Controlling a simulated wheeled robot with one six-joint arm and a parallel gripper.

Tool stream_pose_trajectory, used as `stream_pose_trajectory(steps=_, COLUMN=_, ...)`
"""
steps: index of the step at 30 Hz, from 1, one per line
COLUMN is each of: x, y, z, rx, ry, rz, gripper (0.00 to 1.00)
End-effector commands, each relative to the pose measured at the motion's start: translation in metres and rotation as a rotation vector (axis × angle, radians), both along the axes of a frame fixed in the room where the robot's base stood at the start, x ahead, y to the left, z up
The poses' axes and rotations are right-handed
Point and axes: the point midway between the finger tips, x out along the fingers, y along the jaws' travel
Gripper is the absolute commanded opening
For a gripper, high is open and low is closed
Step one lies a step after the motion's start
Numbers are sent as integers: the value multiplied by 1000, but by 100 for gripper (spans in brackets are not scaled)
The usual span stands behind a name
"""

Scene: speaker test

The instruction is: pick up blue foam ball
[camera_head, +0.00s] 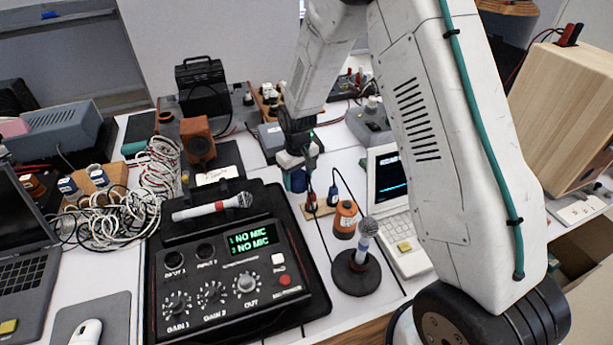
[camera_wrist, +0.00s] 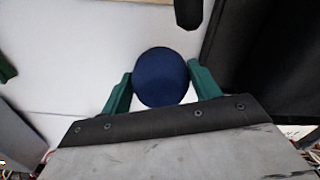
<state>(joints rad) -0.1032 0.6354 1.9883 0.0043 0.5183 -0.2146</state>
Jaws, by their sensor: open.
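The blue foam ball (camera_wrist: 161,77) is dark navy and round in the wrist view. It sits between the two green fingers of my gripper (camera_wrist: 160,72), with one finger on each side. The fingers are open; I cannot tell whether they touch the ball. In the head view, my gripper (camera_head: 297,166) points down at the table behind the mixer, and a dark blue patch (camera_head: 297,181), apparently the ball, shows below it. The gripper and arm partly hide that spot.
A black mixer (camera_head: 230,285) with a microphone (camera_head: 212,207) lies in front. A small orange speaker (camera_head: 197,141) is left. Cables run close by.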

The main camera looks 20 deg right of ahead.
Motion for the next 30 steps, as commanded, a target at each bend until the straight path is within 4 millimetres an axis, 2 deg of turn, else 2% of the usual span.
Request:
stream_pose_trajectory(steps=7, x=0, y=1, z=-4, rx=0, ry=-2, rz=1, gripper=61)
stream_pose_trajectory(steps=10, x=0, y=1, z=-4, rx=-1, ry=-1, rz=1, gripper=34)
stream_pose_trajectory(steps=22, x=0, y=0, z=0, rx=0, ry=-2, rz=-1, gripper=32)
stream_pose_trajectory(steps=26, x=1, y=0, z=18, rx=1, ry=-5, rz=0, gripper=32)
stream_pose_trajectory(steps=30, x=1, y=0, z=47, rx=1, ry=-6, rz=0, gripper=32)
